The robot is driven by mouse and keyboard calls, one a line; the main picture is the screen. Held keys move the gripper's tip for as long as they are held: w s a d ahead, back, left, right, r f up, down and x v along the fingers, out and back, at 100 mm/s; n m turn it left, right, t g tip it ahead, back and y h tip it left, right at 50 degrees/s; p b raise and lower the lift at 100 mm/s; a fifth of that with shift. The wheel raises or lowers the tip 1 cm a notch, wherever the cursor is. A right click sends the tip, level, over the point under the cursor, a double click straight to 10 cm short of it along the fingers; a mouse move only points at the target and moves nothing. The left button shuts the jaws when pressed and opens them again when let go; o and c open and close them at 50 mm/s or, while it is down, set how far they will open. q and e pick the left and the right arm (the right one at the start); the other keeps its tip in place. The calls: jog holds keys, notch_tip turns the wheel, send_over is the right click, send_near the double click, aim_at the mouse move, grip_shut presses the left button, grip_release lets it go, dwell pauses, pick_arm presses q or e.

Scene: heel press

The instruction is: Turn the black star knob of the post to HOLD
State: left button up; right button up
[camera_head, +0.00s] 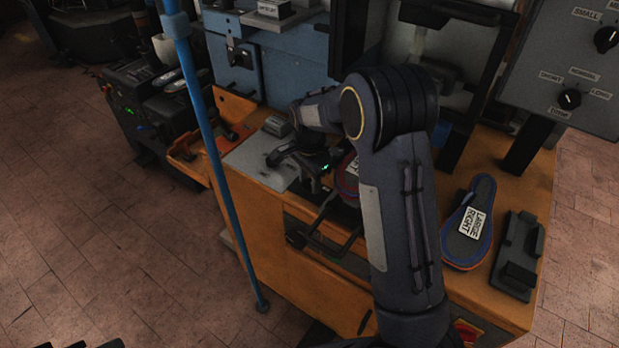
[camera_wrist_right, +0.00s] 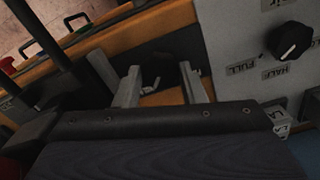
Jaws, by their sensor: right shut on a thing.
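My right gripper (camera_head: 318,180) reaches down over the workbench, partly hidden by its own wrist. In the right wrist view its two light grey fingers (camera_wrist_right: 161,85) stand a little apart, with a dark thing between them. I take this for the black star knob (camera_wrist_right: 158,62) of the post, though its outline is lost in shadow. No HOLD mark can be read in either view. My left gripper does not show clearly anywhere.
A sole marked LARGE RIGHT (camera_head: 472,222) and a black block (camera_head: 519,255) lie on the bench's right. A grey panel (camera_head: 568,70) with dials stands at the upper right. A blue pole (camera_head: 215,160) rises at left. Another black dial (camera_wrist_right: 292,40) sits beside FULL and HALF marks.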

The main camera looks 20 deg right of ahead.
aim_at(309, 183)
jog(key=shift+m, duration=0.3)
jog(key=o, duration=1)
notch_tip(309, 183, up, 8)
jog(key=shift+f, duration=0.1)
dwell(0.8)
